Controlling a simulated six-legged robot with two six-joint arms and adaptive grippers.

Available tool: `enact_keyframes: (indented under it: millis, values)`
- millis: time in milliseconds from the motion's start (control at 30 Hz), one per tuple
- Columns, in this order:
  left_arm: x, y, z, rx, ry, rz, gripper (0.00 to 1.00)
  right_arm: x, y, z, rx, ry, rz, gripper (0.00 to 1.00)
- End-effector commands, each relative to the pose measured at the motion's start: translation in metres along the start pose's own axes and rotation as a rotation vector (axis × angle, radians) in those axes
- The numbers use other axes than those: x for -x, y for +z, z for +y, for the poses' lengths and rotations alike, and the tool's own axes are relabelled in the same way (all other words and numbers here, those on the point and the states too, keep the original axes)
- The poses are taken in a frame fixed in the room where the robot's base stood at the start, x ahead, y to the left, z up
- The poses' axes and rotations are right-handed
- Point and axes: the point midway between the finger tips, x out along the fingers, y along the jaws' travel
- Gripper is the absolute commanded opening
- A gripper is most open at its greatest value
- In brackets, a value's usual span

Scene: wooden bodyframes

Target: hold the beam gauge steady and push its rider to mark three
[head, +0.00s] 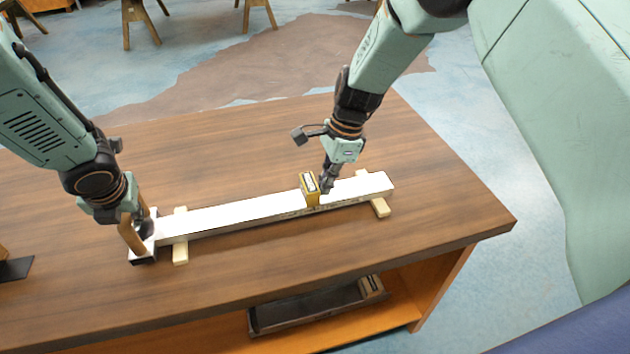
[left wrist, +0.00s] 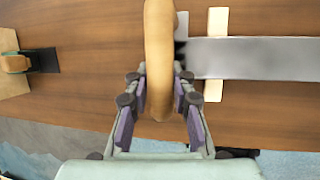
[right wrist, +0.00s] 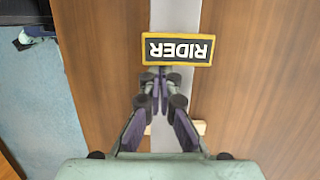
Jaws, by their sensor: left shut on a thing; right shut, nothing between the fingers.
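The beam gauge (head: 240,212) is a long white-topped bar lying on two pale cross feet on the table; it also shows in the left wrist view (left wrist: 255,58). A wooden handle (left wrist: 158,50) stands at its left end. My left gripper (head: 143,228) is shut on this handle. The rider (head: 310,189) is a yellow-framed block across the beam, right of its middle. In the right wrist view the rider (right wrist: 177,49) shows its dark label reading RIDER. My right gripper (head: 327,185) is shut and empty, close beside the rider on its right. I cannot tell whether they touch. No mark numbers are legible.
The brown table (head: 420,180) is clear in front of and behind the beam. A dark tray (head: 315,308) lies on the shelf below. A dark-based object (head: 14,268) stands at the table's left. Wooden trestle legs (head: 140,20) stand on the floor behind.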

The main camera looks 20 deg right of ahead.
Motion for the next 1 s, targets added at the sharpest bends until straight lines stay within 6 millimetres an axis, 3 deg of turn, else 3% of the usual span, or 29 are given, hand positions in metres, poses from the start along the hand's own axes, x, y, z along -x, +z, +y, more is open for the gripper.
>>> enact_keyframes:
  millis: [167, 367, 700, 1000]
  values:
    - [0.001, 0.002, -0.001, -0.002, -0.003, -0.005, 0.0, 0.002, -0.009, 0.0, -0.004, 0.0, -0.003, 0.0]
    - [0.001, 0.001, 0.0, -0.001, -0.001, -0.003, 0.0, 0.015, -0.041, -0.001, -0.003, -0.004, -0.003, 0.0]
    - [0.001, 0.001, 0.0, -0.001, 0.0, -0.002, 0.0, 0.085, -0.039, -0.001, 0.0, -0.003, -0.001, 0.0]
    - [0.001, 0.001, 0.0, -0.001, 0.0, -0.003, 0.0, 0.109, -0.039, 0.0, -0.001, 0.0, 0.0, 0.0]
